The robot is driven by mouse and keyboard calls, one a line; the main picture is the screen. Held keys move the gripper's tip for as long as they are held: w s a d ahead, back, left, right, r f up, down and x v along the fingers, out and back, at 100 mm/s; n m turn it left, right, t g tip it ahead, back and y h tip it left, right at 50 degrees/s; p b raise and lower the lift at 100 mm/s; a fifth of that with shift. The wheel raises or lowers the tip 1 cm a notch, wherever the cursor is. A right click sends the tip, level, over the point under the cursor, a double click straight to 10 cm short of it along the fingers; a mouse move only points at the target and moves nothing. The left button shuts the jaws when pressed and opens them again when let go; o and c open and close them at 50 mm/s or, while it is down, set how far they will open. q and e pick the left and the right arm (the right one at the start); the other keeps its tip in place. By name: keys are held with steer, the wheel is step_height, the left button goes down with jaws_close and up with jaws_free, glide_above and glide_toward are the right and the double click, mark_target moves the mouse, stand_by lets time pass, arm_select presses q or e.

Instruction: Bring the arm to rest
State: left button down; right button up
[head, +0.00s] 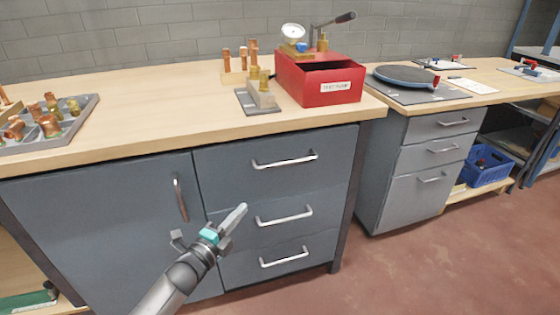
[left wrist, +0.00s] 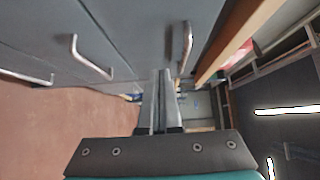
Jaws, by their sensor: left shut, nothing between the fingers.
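My left gripper (head: 240,212) is in front of the grey cabinet (head: 285,190), near its drawer handles. Its fingers are closed together with nothing between them. In the left wrist view the two fingers (left wrist: 164,75) lie side by side, pointing away from the camera. In the head view the gripper appears in front of the gap between the cabinet door and the drawers; I cannot tell whether it touches the cabinet. My right gripper is not in view.
A wooden worktop (head: 170,90) bears a grey tray of copper fittings (head: 45,118), a red test box with gauge and lever (head: 318,80), and a small fixture (head: 262,95). A second bench (head: 425,160) stands right, with a blue crate (head: 487,170). Red floor is clear in front.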

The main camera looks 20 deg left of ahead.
arm_select(q)
steer(key=s+d+f+n+g+y, duration=0.25)
steer(key=s+f+n+g, duration=0.25)
steer(key=s+f+n, duration=0.4)
steer(key=s+d+f+n+g+y, duration=0.1)
steer(key=s+d+f+n+g, duration=0.4)
steer(key=s, duration=0.6)
steer(key=s+d+f+n+g, duration=0.2)
steer(key=s+d+n+g, duration=0.15)
steer(key=s, duration=0.65)
steer(key=s+a+r+g+p, duration=0.1)
steer(key=s+a+p, duration=0.1)
steer(key=s+p, duration=0.7)
steer(key=s+a+r+g+p, duration=0.2)
steer(key=s+p, duration=0.7)
steer(key=p, duration=0.9)
steer(key=shift+s+a+r, duration=0.15)
steer(key=shift+s+a, duration=0.05)
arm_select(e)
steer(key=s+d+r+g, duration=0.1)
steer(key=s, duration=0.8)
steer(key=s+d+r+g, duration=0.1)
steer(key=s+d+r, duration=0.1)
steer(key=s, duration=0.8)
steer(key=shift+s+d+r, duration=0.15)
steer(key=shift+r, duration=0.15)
